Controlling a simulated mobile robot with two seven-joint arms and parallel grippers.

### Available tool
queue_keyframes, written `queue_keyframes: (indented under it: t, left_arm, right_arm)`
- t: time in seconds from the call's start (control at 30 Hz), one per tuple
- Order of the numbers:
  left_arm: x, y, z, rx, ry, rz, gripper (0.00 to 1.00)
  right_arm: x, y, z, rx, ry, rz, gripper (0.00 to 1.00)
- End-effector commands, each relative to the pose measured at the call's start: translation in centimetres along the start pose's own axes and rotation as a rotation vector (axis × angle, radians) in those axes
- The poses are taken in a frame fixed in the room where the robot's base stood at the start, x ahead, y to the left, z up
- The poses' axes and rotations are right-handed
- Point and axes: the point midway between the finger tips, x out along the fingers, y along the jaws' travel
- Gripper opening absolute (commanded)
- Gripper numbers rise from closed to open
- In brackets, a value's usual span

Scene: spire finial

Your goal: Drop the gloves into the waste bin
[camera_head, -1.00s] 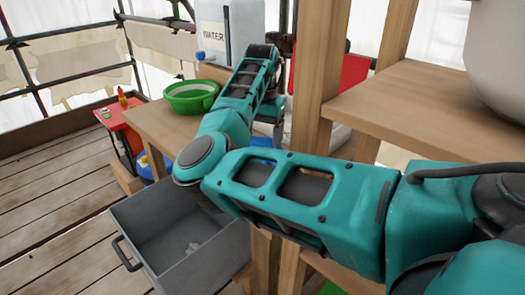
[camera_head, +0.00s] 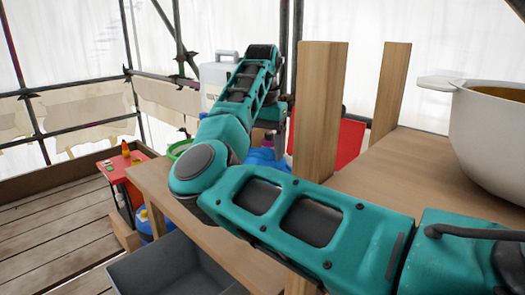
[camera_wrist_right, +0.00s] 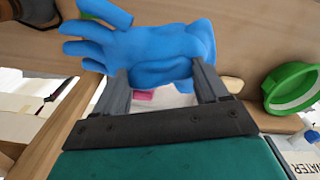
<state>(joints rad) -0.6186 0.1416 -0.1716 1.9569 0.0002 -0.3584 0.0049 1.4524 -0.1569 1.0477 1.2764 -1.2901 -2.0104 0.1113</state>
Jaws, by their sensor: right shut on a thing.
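Blue gloves (camera_wrist_right: 150,48) fill the top of the right wrist view, with the fingers splayed to the left. My right gripper (camera_wrist_right: 162,80) is shut on them, one finger at each side. In the head view my right gripper (camera_head: 270,132) points down beyond my forearm, and the blue gloves (camera_head: 262,158) show partly below it, behind my arm. A grey open-topped box (camera_head: 165,268) is at the bottom, left of my elbow, cut off by the frame edge. I cannot tell whether it is the waste bin. My left gripper is out of view.
A wooden table (camera_head: 158,188) bears a green bowl (camera_head: 178,149) and a white water container (camera_head: 218,75). Wooden posts (camera_head: 318,110) and a shelf with a white pot (camera_head: 490,130) stand right. A red tool box (camera_head: 125,165) stands left. Plank floor (camera_head: 50,235) is clear.

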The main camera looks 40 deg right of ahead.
Motion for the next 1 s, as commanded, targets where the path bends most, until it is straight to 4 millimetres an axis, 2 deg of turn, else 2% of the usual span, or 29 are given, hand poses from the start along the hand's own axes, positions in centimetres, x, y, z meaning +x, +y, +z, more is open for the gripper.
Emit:
queue_keyframes:
  t: [0.13, 0.4, 0.63, 1.0]
  left_arm:
    - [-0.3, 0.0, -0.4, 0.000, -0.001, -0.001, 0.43]
    - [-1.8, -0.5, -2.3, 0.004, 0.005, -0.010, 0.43]
    - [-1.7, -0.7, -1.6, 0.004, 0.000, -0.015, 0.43]
    - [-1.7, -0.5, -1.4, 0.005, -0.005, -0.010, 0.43]
  right_arm:
    - [-0.5, 0.0, 0.0, 0.000, 0.000, 0.000, 0.44]
    - [-3.1, 0.0, 0.0, 0.000, 0.000, 0.000, 0.44]
    - [-2.8, 0.0, 0.0, 0.000, 0.000, 0.000, 0.44]
    - [-2.8, 0.0, 0.0, -0.001, 0.000, 0.000, 0.44]
